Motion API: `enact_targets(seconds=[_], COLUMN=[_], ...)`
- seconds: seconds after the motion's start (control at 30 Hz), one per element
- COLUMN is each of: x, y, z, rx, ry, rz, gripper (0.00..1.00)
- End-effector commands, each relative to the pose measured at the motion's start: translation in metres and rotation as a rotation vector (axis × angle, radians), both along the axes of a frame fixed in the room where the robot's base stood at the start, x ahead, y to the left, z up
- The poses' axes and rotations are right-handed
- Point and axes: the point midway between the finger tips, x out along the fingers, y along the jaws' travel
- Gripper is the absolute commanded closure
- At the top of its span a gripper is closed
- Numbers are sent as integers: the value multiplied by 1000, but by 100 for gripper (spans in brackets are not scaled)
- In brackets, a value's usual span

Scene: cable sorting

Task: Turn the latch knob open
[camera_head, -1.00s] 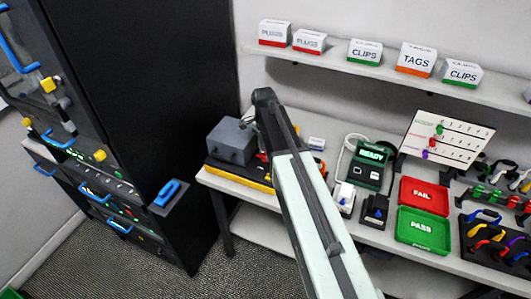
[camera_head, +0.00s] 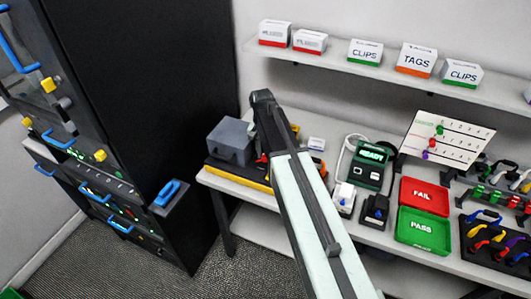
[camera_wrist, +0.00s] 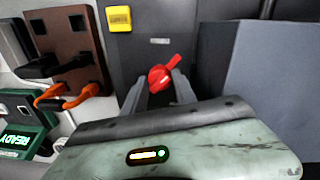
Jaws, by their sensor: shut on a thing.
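The red latch knob (camera_wrist: 160,78) is on a dark grey panel (camera_wrist: 150,45) in the wrist view. Its short lever points up and to the right, so it sits tilted. My gripper (camera_wrist: 158,86) has one finger on each side of the knob and is shut on it. The fingertips partly hide the knob's sides. In the head view my arm reaches to the left end of the bench, and the gripper is mostly hidden behind it.
A grey box (camera_head: 231,141) stands at the bench's left end, close to the gripper. A brown block (camera_wrist: 62,40) with orange loops is left of the panel. The READY device (camera_head: 366,165), FAIL tray (camera_head: 424,196) and PASS tray (camera_head: 423,230) lie to the right.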

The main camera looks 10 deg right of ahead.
Motion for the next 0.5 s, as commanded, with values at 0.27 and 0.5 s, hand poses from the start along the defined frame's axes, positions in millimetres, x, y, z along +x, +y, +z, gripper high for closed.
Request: enact_targets(seconds=[0.27, 0.5], x=[1, 1], y=[2, 2], z=[0, 0], rx=[1, 1], ry=[-7, -7], rz=[261, 476], gripper=[100, 100])
